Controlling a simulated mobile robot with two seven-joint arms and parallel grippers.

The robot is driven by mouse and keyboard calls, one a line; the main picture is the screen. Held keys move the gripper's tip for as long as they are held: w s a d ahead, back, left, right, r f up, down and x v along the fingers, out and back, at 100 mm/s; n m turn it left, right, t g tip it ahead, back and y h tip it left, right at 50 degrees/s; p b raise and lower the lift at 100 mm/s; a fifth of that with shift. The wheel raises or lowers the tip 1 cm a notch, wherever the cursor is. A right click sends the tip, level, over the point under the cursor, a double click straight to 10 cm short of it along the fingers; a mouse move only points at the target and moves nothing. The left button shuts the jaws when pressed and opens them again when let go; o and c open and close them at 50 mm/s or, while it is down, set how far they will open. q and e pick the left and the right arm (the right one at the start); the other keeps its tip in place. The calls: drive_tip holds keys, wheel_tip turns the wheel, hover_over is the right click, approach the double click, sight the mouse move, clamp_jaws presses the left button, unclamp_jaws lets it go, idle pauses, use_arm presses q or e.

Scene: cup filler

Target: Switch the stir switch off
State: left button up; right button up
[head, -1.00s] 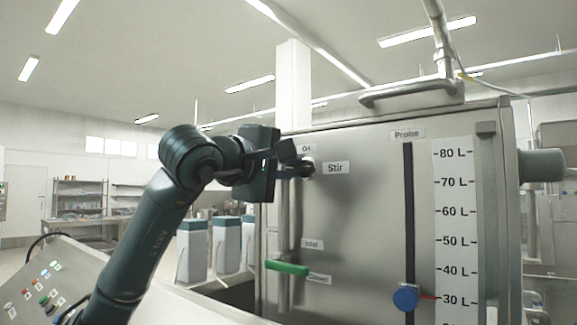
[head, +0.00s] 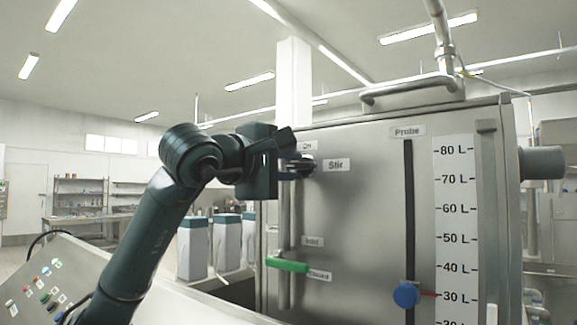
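The stir switch (head: 308,165) is a dark knob on the steel tank front, just left of the "Stir" label (head: 336,165). An "On" label (head: 308,146) sits above it. My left gripper (head: 298,164) is at the switch, with its fingers pointing right at the knob. The gripper and its fingers hide part of the switch, so its exact setting is unclear. I cannot tell whether the fingers are closed on the knob or only beside it. My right gripper is not in view.
To the right are the probe slot with a blue knob (head: 406,295) and a litre scale (head: 455,220). A control panel (head: 40,285) is at lower left.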

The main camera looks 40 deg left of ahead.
use_arm(q)
drive_tip(key=shift+o, duration=1.2)
drive_tip(key=shift+s, duration=0.1)
drive_tip(key=s+d+b, duration=0.1)
drive_tip(key=s, duration=1.2)
drive_tip(key=shift+d, duration=0.25)
drive_tip(key=shift+w, duration=0.1)
